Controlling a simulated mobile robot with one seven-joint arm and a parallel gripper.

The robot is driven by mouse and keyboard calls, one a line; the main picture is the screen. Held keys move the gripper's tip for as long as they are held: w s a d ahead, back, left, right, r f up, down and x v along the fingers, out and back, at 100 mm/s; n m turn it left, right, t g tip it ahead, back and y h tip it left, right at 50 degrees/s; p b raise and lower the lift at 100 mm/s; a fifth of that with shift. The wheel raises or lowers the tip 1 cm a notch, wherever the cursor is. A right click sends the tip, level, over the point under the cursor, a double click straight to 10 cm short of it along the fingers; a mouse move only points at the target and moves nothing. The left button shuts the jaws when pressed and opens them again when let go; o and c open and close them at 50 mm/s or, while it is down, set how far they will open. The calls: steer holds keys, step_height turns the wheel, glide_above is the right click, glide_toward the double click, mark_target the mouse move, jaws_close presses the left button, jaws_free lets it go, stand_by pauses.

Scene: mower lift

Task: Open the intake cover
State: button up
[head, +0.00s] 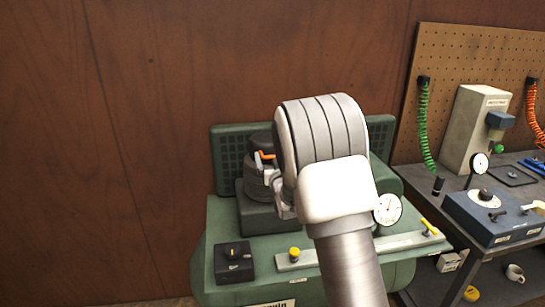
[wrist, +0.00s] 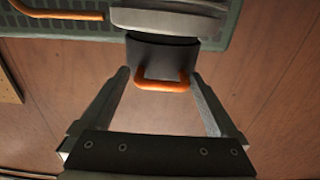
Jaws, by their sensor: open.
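In the wrist view a dark cover-like part (wrist: 163,54) with an orange loop handle (wrist: 163,84) hangs below a grey rounded body; I take it for the intake cover. My gripper (wrist: 159,76) is open, one finger on each side of the loop. The fingers appear apart from the handle; how deep it sits between them is unclear. In the head view an orange piece (head: 265,155) shows on a dark ribbed cylinder (head: 256,180) on the green machine (head: 225,215). My arm covers much of the machine and most of my gripper (head: 283,208).
A gauge (head: 387,209), a yellow knob (head: 294,252) and a black switch box (head: 234,263) sit on the green machine. A workbench (head: 420,183) with a blue box (head: 490,217) stands right. A brown wall is behind. A second orange bar (wrist: 60,15) shows upper left in the wrist view.

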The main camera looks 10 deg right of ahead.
jaws_close()
steer(key=shift+d, duration=0.1)
stand_by(0.4)
steer(key=shift+r, duration=0.1)
